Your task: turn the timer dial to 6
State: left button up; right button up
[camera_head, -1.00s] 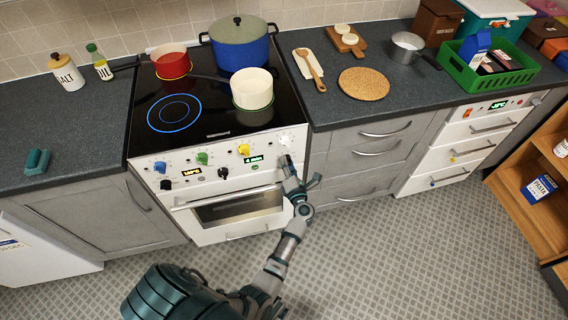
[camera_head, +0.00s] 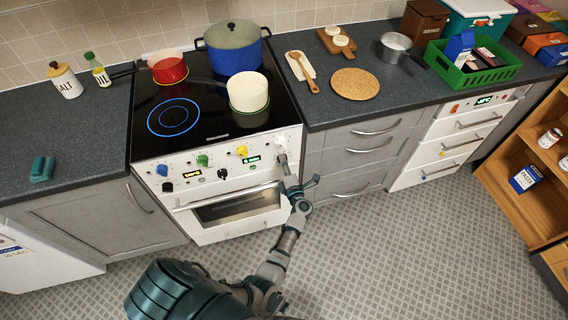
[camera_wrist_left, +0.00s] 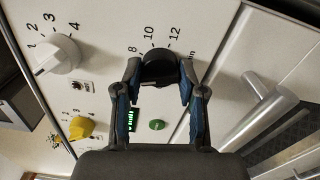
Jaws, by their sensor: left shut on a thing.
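The timer dial (camera_wrist_left: 158,66) is a black round knob on the white stove panel (camera_wrist_left: 115,35). In the left wrist view the marks 8, 10 and 12 show beside it. The rest of its scale is hidden. My left gripper (camera_wrist_left: 158,85) is shut on the dial, one finger on each side. In the head view my left gripper (camera_head: 283,162) reaches the panel's right end and hides the dial. A green-lit display (camera_head: 253,160) sits left of it; its digit is too small to read surely. My right gripper is not in view.
A white knob (camera_wrist_left: 55,55) and a yellow knob (camera_wrist_left: 80,127) are near the dial. A small green button (camera_wrist_left: 157,125) lies just below it. The oven door handle (camera_wrist_left: 262,108) projects close to my gripper. Pots stand on the hob above; the floor in front is clear.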

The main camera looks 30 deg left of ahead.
pick_arm(q)
jog(key=shift+d+f, duration=0.1)
jog(key=shift+f, duration=0.1)
jog(key=o, duration=1)
jog(key=shift+c, duration=0.2)
jog(key=shift+o, duration=0.9)
jog(key=shift+w, duration=0.1)
jog(key=v, duration=0.7)
jog(key=shift+d, duration=0.15)
